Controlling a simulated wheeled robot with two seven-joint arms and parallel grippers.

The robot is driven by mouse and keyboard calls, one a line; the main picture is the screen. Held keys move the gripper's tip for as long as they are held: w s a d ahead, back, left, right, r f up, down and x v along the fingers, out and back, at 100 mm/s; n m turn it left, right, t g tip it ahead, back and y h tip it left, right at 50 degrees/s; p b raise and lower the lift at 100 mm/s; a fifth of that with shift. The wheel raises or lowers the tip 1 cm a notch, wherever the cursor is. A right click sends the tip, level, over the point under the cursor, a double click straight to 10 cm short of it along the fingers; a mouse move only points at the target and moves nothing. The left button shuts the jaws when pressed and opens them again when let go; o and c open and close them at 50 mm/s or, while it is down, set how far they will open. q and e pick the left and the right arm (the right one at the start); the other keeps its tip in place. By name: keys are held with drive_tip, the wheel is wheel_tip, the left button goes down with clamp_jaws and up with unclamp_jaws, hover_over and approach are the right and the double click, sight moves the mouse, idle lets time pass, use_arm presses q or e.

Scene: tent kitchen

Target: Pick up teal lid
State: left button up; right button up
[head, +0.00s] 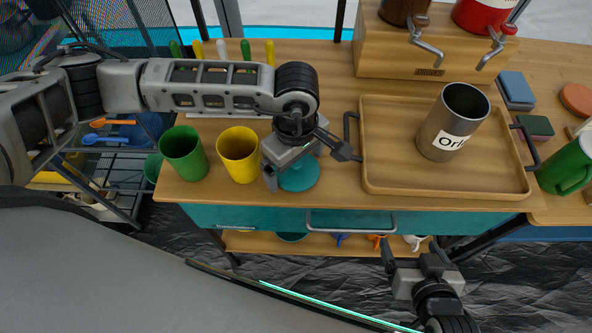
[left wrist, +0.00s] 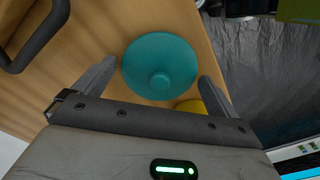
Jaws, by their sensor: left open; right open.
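The teal lid (head: 301,175) lies on the wooden counter near its front edge, right of the yellow cup (head: 239,155). My left gripper (head: 308,168) is above the lid and partly hides it in the head view. My right gripper (head: 412,254) is open and empty, low in front of the counter.
A green cup (head: 184,153) stands left of the yellow one. A wooden tray (head: 390,181) with a labelled metal canister (head: 454,122) stands to the right. A wooden dispenser box (head: 430,55) is behind it. The counter's front edge is close to the lid.

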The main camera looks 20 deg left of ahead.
use_arm(q)
drive_tip(key=shift+f, duration=0.2)
drive_tip(key=c, duration=0.9)
drive_tip(key=shift+o, duration=0.2)
